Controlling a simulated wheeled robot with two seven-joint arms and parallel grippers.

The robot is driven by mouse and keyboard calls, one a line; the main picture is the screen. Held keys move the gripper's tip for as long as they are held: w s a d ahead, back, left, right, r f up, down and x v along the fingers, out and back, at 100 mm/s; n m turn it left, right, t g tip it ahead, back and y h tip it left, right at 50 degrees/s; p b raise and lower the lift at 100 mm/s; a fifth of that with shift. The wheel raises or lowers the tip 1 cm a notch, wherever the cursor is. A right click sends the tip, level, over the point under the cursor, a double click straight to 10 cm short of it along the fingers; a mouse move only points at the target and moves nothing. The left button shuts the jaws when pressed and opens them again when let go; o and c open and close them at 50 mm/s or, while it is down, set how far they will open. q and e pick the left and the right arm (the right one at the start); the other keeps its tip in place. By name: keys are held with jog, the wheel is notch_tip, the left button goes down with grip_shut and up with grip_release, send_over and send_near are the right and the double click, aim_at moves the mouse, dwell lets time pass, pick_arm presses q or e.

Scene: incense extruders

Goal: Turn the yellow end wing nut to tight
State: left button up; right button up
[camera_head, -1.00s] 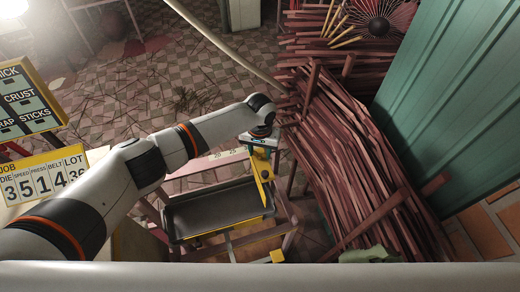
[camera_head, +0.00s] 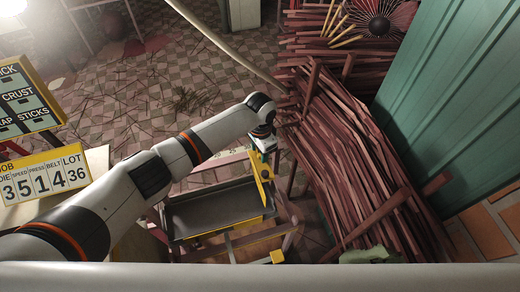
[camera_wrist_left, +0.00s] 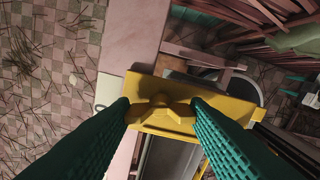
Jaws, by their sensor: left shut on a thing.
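The yellow wing nut (camera_wrist_left: 160,112) sits on the face of a yellow end plate (camera_wrist_left: 228,110) in the left wrist view. My left gripper (camera_wrist_left: 161,106) has its two teal ribbed fingers on either side of the nut, shut on its wings. In the head view my left gripper (camera_head: 264,148) is at the far end of the yellow end piece (camera_head: 262,178) of the tray frame. The nut itself is hidden there by the wrist. My right gripper is not in view.
A large heap of reddish sticks (camera_head: 350,165) stands close on the right, beside a green panel (camera_head: 450,100). A number board (camera_head: 45,182) is at the left.

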pick_arm(q)
jog(key=m, duration=0.5)
jog(key=shift+w+r+m, duration=0.1)
jog(key=shift+m, duration=0.3)
jog(key=m+b, duration=0.1)
jog(key=m, duration=0.4)
jog(key=m+b, duration=0.1)
jog(key=m, duration=0.4)
jog(key=shift+m, duration=0.4)
jog(key=shift+m+b, duration=0.7)
jog(key=shift+m, duration=1.5)
jog(key=shift+r, duration=0.1)
jog(key=o, duration=1)
